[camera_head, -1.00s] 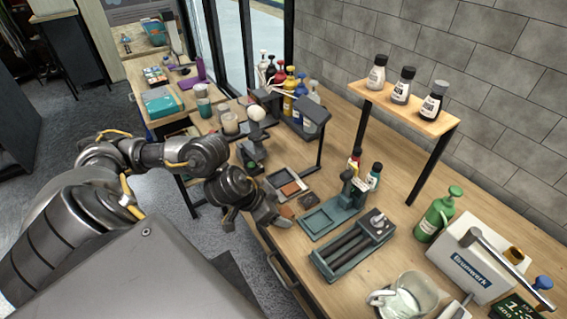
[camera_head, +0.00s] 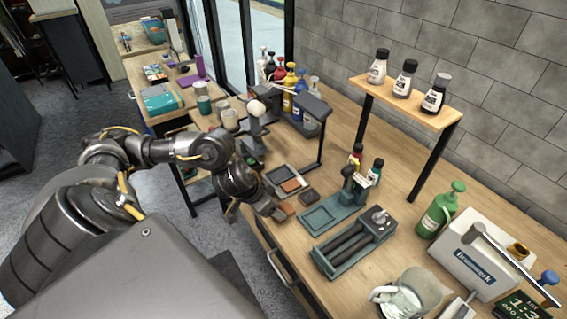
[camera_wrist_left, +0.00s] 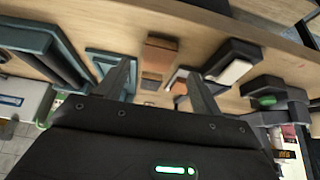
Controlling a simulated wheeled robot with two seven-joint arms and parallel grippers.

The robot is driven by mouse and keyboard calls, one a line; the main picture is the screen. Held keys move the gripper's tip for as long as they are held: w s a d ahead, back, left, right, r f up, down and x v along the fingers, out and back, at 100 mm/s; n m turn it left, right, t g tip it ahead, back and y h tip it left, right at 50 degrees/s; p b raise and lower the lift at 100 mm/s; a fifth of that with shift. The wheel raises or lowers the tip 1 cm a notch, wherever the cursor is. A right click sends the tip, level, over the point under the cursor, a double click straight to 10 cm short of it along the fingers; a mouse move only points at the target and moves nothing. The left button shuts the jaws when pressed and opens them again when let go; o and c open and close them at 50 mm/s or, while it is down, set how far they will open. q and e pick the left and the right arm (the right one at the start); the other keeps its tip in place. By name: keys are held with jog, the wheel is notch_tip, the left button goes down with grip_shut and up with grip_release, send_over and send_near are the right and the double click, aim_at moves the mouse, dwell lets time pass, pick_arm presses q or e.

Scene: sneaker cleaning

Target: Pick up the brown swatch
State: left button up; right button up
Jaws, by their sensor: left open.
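A brown swatch (camera_wrist_left: 160,48) lies flat on the wooden bench in the left wrist view, with a darker swatch (camera_wrist_left: 151,80) just below it in the picture. In the head view a brown swatch (camera_head: 284,210) shows at my left gripper's tip, beside a dark swatch (camera_head: 308,197). My left gripper (camera_head: 262,207) is open above the bench's front edge. Its two fingers (camera_wrist_left: 162,72) frame the swatches in the wrist view, with nothing visibly held. Whether the fingers touch the bench cannot be told. My right gripper is out of view.
A tray with a reddish-brown piece (camera_head: 290,186) lies behind the swatches. A teal tray (camera_head: 318,218) and a roller-like fixture (camera_head: 352,246) stand to the right. A lamp-like stand (camera_head: 257,125) rises behind my left gripper. Bottles and a raised shelf (camera_head: 410,103) are farther back.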

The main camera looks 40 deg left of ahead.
aim_at(283, 210)
pick_arm(q)
jog(key=b+x, duration=0.1)
jog(key=x, duration=0.4)
jog(key=shift+w+d+r, duration=0.1)
jog(key=shift+d, duration=0.05)
jog(key=c, duration=1)
jog(key=shift+r, duration=0.1)
jog(key=shift+c, duration=0.2)
